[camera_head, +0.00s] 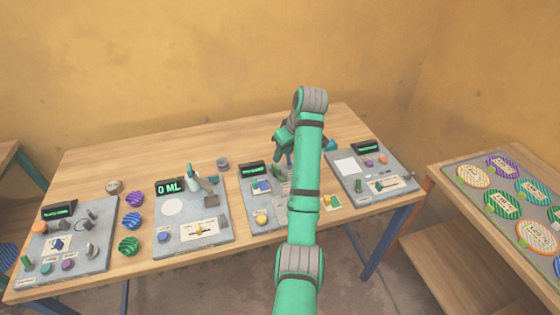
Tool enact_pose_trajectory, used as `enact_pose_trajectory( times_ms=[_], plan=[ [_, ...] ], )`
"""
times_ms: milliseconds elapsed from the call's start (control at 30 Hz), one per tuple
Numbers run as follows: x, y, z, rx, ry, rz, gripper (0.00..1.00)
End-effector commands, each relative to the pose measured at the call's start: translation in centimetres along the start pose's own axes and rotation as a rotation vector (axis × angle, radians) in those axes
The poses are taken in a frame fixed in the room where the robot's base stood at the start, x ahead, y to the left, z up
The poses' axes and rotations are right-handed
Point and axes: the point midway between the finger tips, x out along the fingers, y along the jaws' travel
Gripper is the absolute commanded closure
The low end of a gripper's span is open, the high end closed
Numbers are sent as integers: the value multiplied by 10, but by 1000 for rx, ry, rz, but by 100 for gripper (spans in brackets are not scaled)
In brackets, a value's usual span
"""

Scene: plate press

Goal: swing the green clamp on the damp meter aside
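Several grey instrument panels stand on the wooden table, and their labels are too small to read, so I cannot tell which is the damp meter. My arm covers the right part of the middle-right panel (250,213), which has a small lit display (253,169) and a yellow knob (261,218). My gripper (287,158) is over the back of the middle-right panel, mostly hidden behind my forearm. Its fingers are too small to read.
The second panel (183,240) reads "0 ML" and carries a bottle (192,178). The left panel (70,263) has several knobs. Striped balls (132,222) lie between these two. A side table at right holds a grey board (463,179) with striped discs. The table's back strip (140,150) is clear.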

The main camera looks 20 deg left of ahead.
Motion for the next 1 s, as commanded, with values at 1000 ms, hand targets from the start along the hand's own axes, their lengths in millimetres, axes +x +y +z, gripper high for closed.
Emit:
enact_pose_trajectory(
  times_ms=[1000],
  plan=[
    [-21,-1,1,0,-4,-3,70]
  ],
)
